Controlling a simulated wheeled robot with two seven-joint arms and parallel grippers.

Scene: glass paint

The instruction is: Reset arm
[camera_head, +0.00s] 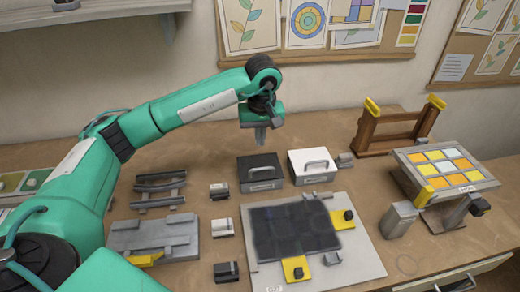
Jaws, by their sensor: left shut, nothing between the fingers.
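My left arm (175,112) comes in from the left and reaches over the table. My left gripper (261,134) points down and is shut and empty. It hangs above the table behind the black box, apart from it. My right gripper is not in view.
A black box (260,172) and a white box (312,165) stand mid-table. In front, a dark panel (293,229) lies on a grey board (361,259) with yellow clamps. Grey fixtures (154,237) sit at left. A wooden rack (390,130) and a tilted coloured-tile panel (446,173) stand at right.

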